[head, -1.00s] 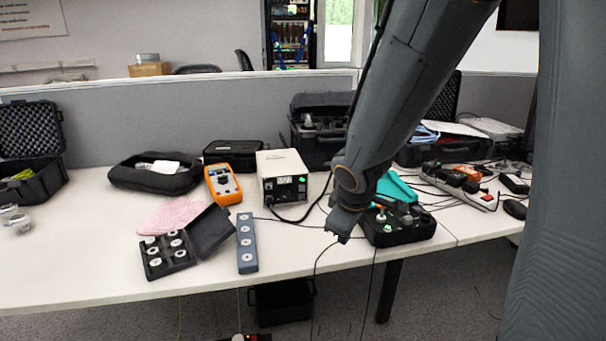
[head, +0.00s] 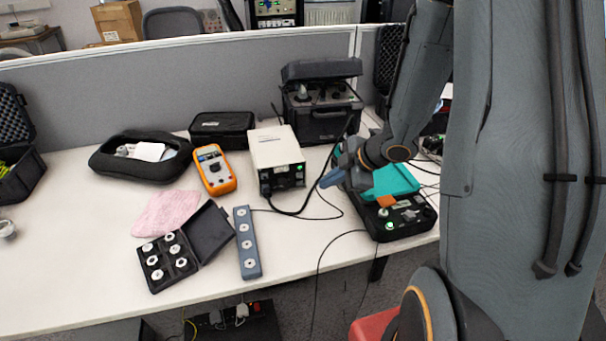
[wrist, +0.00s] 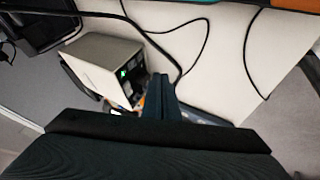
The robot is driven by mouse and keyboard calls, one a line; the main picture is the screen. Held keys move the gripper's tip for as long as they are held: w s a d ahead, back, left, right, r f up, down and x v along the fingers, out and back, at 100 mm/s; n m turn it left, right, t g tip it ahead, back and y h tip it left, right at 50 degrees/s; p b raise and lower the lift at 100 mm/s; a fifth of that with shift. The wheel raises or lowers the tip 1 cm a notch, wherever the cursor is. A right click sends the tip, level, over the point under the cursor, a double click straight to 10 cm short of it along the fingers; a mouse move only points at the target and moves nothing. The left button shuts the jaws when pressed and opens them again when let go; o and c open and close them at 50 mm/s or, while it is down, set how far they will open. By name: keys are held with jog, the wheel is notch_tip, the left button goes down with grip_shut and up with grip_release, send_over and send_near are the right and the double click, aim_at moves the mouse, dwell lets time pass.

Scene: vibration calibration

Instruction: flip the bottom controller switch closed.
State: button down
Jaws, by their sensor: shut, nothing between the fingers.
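A cream box (head: 277,150) with a dark front panel (head: 287,178) stands mid-table; I take it for the controller. Its panel has a small green light. The box also shows in the wrist view (wrist: 105,62), its panel (wrist: 127,82) left of my fingers. The switch itself is too small to make out. My gripper (head: 328,181) is shut and empty, right of the box and apart from it in the head view. Its closed fingers show in the wrist view (wrist: 160,90). A black unit (head: 400,219) with knobs and a lit green button sits under my arm.
Black cables (head: 318,198) curve between the box and my gripper. An orange multimeter (head: 214,169), a blue-grey strip (head: 247,243) and a black case of round parts (head: 166,262) lie to the left. A dark open case (head: 322,112) stands behind.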

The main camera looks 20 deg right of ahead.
aim_at(298, 184)
jog(key=shift+d+f, duration=0.1)
jog(key=x, duration=0.9)
jog(key=w+p, duration=0.1)
jog(key=w, duration=0.2)
jog(key=shift+w+p, duration=0.3)
jog(key=shift+w, duration=0.4)
jog(key=shift+w, duration=0.4)
jog(key=shift+p, duration=0.3)
